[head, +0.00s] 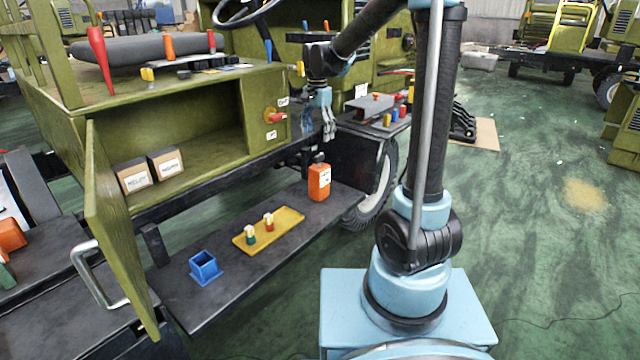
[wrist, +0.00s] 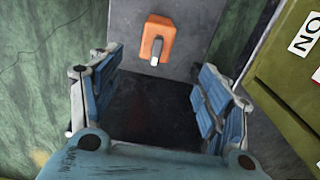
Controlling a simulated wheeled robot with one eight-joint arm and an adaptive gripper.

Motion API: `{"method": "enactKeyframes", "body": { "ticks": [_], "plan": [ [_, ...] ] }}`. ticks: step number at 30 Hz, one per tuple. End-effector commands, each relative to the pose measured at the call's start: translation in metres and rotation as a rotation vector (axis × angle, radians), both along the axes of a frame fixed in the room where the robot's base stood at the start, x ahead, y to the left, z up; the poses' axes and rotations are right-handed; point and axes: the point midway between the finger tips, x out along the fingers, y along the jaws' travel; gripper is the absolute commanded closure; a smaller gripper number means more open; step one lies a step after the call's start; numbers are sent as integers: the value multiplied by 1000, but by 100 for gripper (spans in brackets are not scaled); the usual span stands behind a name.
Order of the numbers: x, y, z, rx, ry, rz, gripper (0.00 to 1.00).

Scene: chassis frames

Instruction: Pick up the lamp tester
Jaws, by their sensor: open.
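An orange boxy device with a dark top and a white label, which I take to be the lamp tester (head: 319,183), stands upright on the black step (head: 345,197) near its right end. In the wrist view the orange device (wrist: 157,38) shows from above, beyond the fingertips and near the middle between them. My gripper (head: 328,130) is above the device and apart from it. In the wrist view my gripper (wrist: 155,75) has its blue fingers wide apart with nothing between them.
A yellow tray (head: 280,233) with two small coloured pieces and a blue square holder (head: 205,268) are on the step, left of the device. The olive compartment (head: 200,165) holds two labelled boxes, its door (head: 115,235) open. A side shelf (head: 385,125) is near my gripper.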

Motion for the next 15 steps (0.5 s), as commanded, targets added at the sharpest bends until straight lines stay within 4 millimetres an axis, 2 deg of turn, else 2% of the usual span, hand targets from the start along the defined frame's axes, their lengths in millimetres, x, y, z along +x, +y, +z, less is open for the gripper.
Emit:
{"method": "enactKeyframes", "body": {
  "ticks": [15],
  "plan": [
    [1,-4,-84,0,0,-4,30]
  ]
}}
